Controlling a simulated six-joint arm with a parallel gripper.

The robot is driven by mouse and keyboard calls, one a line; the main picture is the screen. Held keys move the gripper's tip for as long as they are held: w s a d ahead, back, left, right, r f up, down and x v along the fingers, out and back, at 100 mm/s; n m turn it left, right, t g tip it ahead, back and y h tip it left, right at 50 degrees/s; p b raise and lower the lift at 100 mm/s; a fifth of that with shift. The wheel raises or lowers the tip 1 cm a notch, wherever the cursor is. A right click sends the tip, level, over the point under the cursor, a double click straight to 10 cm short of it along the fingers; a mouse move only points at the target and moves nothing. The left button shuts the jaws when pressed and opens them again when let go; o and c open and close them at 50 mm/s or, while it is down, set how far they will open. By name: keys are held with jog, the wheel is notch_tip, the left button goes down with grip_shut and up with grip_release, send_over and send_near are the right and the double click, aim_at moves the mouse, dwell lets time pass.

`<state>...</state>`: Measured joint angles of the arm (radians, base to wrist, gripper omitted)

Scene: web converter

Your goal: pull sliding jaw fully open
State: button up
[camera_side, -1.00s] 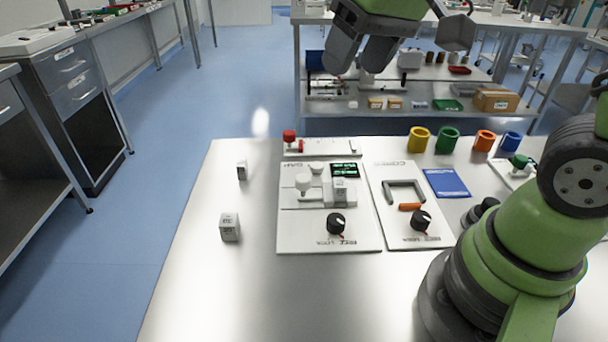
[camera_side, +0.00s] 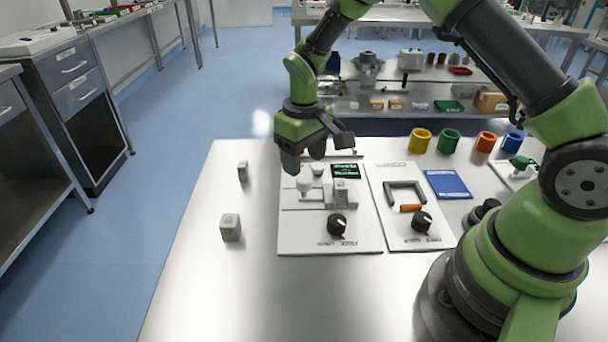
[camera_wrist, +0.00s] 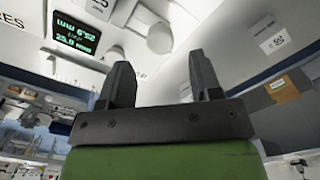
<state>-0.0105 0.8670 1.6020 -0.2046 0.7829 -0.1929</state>
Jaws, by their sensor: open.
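A white panel (camera_side: 300,236) on the table carries a horizontal slide with a white round knob (camera_side: 305,181), which looks like the sliding jaw's handle. A small grey block (camera_side: 341,192) sits at the slide's right end; I cannot tell whether the jaw touches it. A lit green readout (camera_side: 345,170) and a black dial (camera_side: 336,224) are on the same panel. My gripper (camera_side: 304,160) is open and empty, fingers down, above and behind the knob. In the wrist view, a white knob (camera_wrist: 160,38) shows beyond the open fingers (camera_wrist: 160,78), apart from them.
Two loose labelled blocks (camera_side: 230,228) (camera_side: 243,171) stand left of the panel. A second panel (camera_side: 395,232) with a grey U-shaped piece lies to the right, then a blue pad (camera_side: 447,184). Coloured cups (camera_side: 419,141) stand behind. The front left table is clear.

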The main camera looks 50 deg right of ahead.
aim_at(304, 178)
jog(key=shift+f, duration=2.35)
